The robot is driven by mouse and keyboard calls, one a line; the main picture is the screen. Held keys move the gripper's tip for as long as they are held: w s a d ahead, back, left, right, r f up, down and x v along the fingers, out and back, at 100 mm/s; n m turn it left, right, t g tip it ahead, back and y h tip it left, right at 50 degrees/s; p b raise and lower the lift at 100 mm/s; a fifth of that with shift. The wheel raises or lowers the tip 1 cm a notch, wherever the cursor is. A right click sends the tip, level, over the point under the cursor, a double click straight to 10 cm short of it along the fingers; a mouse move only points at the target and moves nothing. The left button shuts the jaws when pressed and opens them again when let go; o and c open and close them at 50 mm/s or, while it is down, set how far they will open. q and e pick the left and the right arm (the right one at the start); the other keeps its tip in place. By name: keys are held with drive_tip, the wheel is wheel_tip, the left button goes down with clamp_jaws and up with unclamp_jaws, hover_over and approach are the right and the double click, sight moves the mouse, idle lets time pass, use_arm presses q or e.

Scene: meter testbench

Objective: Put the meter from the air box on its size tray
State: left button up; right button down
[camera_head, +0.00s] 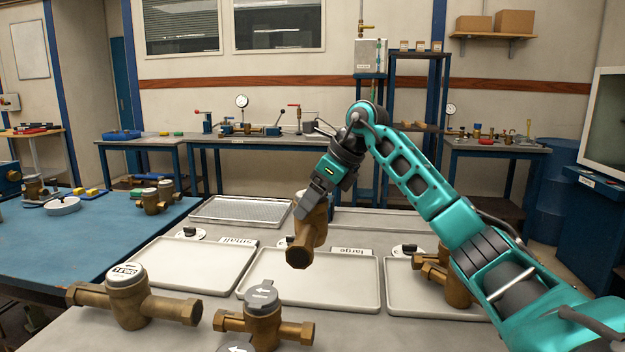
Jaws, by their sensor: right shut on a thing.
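My right gripper (310,202) is shut on a brass meter (302,254) and holds it tilted, end down, over the back left part of the tray labelled large (345,298). A gap between the meter and the tray is hard to judge. The tray labelled small (195,268) is empty, to the left. A third tray (402,298) on the right has brass meters (455,290) at it, partly hidden by my right arm. No air box can be made out for certain. My left gripper is not in view.
Two brass meters with grey caps stand in front, a larger one (128,297) and a smaller one (263,318). A perforated tray (240,209) lies behind. A blue table (100,240) with more meters is at the left. A monitor (607,125) stands at the right edge.

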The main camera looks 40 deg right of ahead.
wheel_tip(320, 180, down, 8)
drive_tip(key=shift+f+b, duration=0.1)
drive_tip(key=shift+b, duration=0.6)
unclamp_jaws()
drive_tip(key=shift+f, duration=0.2)
drive_tip(key=p+v, duration=0.1)
drive_tip(key=v, duration=1.1)
